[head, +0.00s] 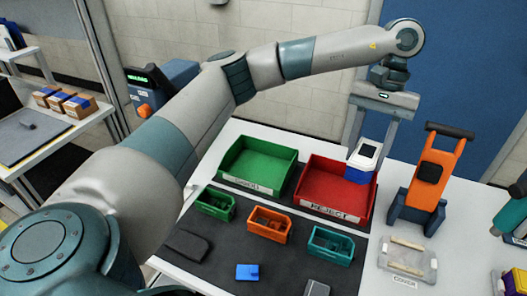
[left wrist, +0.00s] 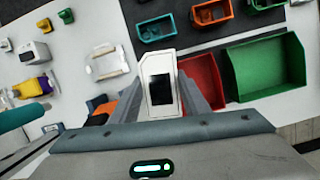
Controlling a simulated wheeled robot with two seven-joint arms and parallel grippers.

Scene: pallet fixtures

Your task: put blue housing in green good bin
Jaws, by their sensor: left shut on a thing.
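My left gripper (head: 368,142) is shut on a housing (head: 361,172) with a blue lower body and a white top with a dark screen. The held housing overlaps the right rim of the red reject bin in the head view. In the left wrist view, the held housing (left wrist: 160,80) shows its white face between the fingers. The green bin (head: 258,160), with a partly readable label, stands left of the red bin (head: 332,205); it also shows in the left wrist view (left wrist: 265,70). It looks empty. My right gripper is not in view.
Small green (head: 214,203), orange (head: 268,224) and teal (head: 331,244) bins stand in front of the large bins. A blue block (head: 247,272) lies on the dark mat. An orange stand (head: 432,175) and a clear cover tray (head: 408,259) are at the right.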

